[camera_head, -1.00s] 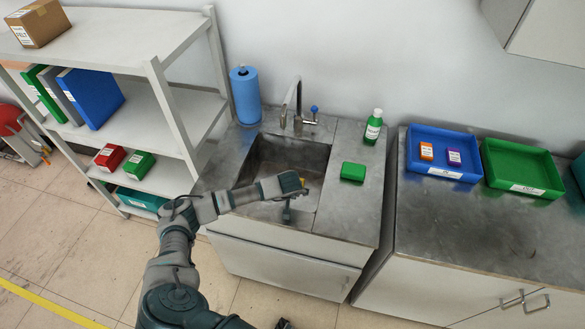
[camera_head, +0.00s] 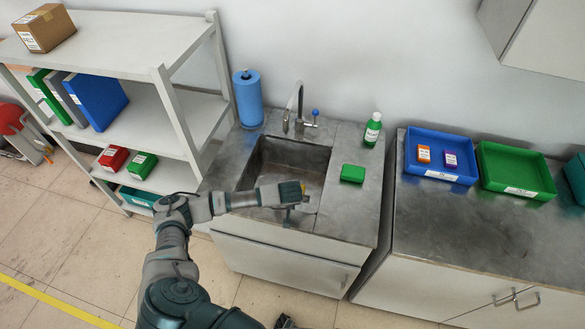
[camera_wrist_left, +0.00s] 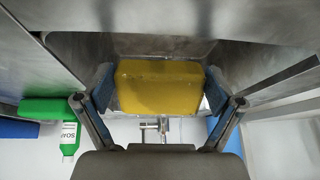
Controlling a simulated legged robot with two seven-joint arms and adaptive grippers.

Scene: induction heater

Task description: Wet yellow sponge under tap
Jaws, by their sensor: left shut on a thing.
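My left gripper (camera_head: 304,197) is over the front part of the sink basin (camera_head: 262,165) in the head view. It is shut on the yellow sponge (camera_wrist_left: 160,88), which sits between both fingers in the left wrist view. I cannot make out water at the spout. My right gripper is not in view.
A green block (camera_head: 353,173) and a green soap bottle (camera_head: 372,131) stand right of the basin. A blue paper roll (camera_head: 248,98) stands behind it at the left. A shelf rack (camera_head: 172,120) is close on the left. Blue (camera_head: 436,178) and green (camera_head: 520,190) trays lie farther right.

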